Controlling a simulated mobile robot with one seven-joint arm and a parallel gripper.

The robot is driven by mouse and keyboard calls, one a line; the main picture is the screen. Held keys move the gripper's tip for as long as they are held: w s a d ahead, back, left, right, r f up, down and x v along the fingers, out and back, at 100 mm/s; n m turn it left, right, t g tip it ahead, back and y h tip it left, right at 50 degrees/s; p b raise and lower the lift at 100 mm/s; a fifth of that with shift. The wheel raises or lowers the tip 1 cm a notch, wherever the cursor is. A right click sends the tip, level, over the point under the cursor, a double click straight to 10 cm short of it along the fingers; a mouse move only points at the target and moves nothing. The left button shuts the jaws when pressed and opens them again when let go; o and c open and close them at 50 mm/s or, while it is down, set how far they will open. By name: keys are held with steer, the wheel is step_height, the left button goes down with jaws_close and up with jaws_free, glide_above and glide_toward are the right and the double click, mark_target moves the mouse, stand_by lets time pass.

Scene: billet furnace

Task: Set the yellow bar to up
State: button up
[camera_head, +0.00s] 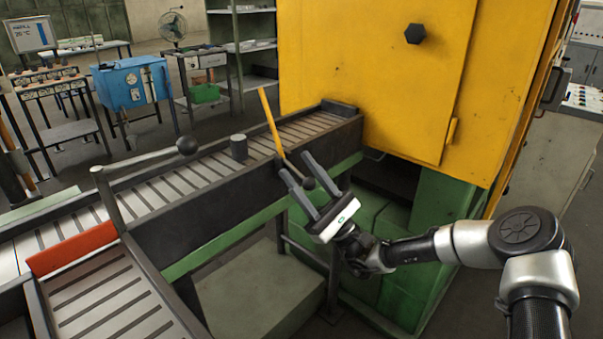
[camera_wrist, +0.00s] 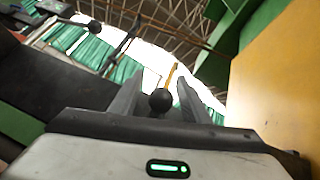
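The yellow bar (camera_head: 270,119) rises from the side of the roller conveyor, tilted with its top leaning left in the head view. A dark rod runs from its lower end to a black ball knob (camera_head: 308,184). My gripper (camera_head: 294,163) is open, its two fingers on either side of the knob. In the wrist view the knob (camera_wrist: 160,101) shows between the fingers of my gripper (camera_wrist: 160,78), with gaps on both sides. The yellow bar (camera_wrist: 171,75) shows beyond it, partly hidden by the knob.
The roller conveyor (camera_head: 190,178) leads to the yellow furnace (camera_head: 375,75). An orange-red plate (camera_head: 72,249) crosses the conveyor. A green frame (camera_head: 375,235) lies below the arm.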

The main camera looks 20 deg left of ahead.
steer(key=shift+d, duration=0.1)
steer(key=w+v, duration=0.1)
steer(key=v, duration=1.6)
steer(key=shift+s+f+p, duration=0.25)
steer(key=shift+s+p, duration=0.15)
steer(key=shift+s, duration=0.1)
